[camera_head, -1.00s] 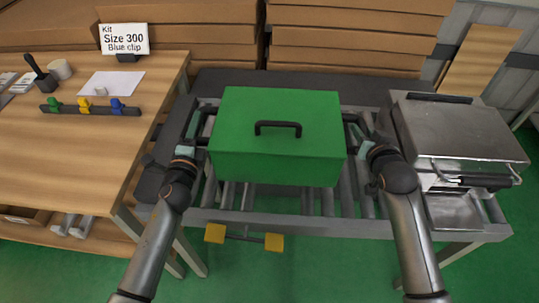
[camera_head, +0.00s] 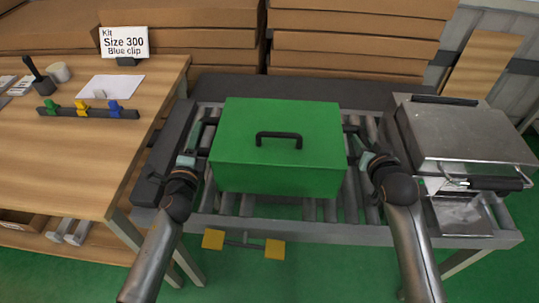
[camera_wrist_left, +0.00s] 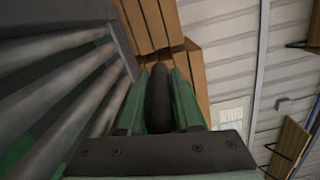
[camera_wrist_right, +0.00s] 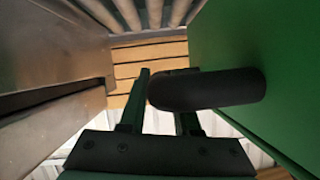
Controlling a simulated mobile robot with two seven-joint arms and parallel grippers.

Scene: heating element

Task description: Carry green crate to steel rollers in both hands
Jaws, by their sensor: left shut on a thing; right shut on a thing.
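The green crate (camera_head: 280,165) with a black handle on its lid sits over the steel rollers (camera_head: 228,203) in the head view, between my two arms. I cannot tell for sure whether its base touches the rollers. My left gripper (camera_head: 207,130) is at the crate's left side, shut on a black side handle, which shows between the fingers in the left wrist view (camera_wrist_left: 158,100). My right gripper (camera_head: 357,135) is at the right side, shut on the other black side handle (camera_wrist_right: 205,90). The crate's green wall (camera_wrist_right: 265,60) fills the right of the right wrist view. The crate's underside is hidden.
A steel machine (camera_head: 465,140) stands close on the right of the rollers. A wooden table (camera_head: 75,170) with a sign (camera_head: 124,41) and coloured clips is on the left. Stacked cardboard (camera_head: 350,45) stands behind. Yellow pedals (camera_head: 274,249) are below the front rail.

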